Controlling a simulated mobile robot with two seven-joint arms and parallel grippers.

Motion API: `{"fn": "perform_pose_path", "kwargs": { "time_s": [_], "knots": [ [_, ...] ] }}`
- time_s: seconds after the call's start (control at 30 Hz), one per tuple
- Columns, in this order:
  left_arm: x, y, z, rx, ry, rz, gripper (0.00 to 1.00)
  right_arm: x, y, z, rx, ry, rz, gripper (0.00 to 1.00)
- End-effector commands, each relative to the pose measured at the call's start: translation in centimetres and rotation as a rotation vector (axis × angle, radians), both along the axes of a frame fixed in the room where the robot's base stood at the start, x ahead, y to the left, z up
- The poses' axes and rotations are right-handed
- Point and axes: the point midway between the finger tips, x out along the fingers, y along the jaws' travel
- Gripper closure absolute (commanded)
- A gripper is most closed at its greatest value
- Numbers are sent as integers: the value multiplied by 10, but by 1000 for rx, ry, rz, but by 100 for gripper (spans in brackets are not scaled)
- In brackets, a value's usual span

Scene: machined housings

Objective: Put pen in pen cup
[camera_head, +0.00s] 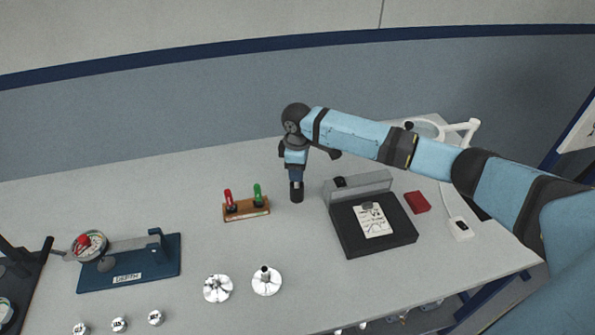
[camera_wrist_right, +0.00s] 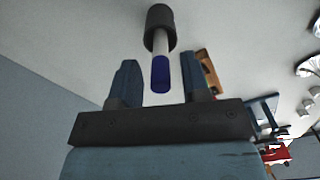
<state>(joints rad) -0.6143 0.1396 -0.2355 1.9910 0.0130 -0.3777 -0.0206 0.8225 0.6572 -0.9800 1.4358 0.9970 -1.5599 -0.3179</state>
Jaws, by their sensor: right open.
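The pen (camera_wrist_right: 161,70) shows in the right wrist view as a white shaft with a blue end. Its far end goes into a dark round cup (camera_wrist_right: 160,22), and its blue end points toward my gripper's palm. The cup also shows in the head view as a small black cylinder (camera_head: 296,193) on the table, below my right gripper (camera_head: 296,174). My right gripper (camera_wrist_right: 158,62) is open, with one finger on each side of the pen and visible gaps between. The pen is hidden by the gripper in the head view. My left gripper is not in view.
A wooden rack (camera_head: 246,211) with a red and a green item stands left of the cup. A black device (camera_head: 352,232) with a paper card stands to its right, near a red block (camera_head: 417,202). A blue depth gauge stand (camera_head: 130,268) is at left. Table front centre-left holds small metal parts.

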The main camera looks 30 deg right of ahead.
Motion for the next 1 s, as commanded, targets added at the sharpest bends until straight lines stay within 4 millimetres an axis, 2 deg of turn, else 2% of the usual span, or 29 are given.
{"fn": "perform_pose_path", "kwargs": {
  "time_s": [0.3,0.5,0.7,1.0],
  "knots": [
    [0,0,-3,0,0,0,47,1,0,67,0,-3,1,58],
    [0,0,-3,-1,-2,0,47,0,0,99,1,-1,-1,58],
    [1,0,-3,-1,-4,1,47,0,0,112,0,0,0,58],
    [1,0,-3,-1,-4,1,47,0,0,112,1,1,0,58]
  ]
}}
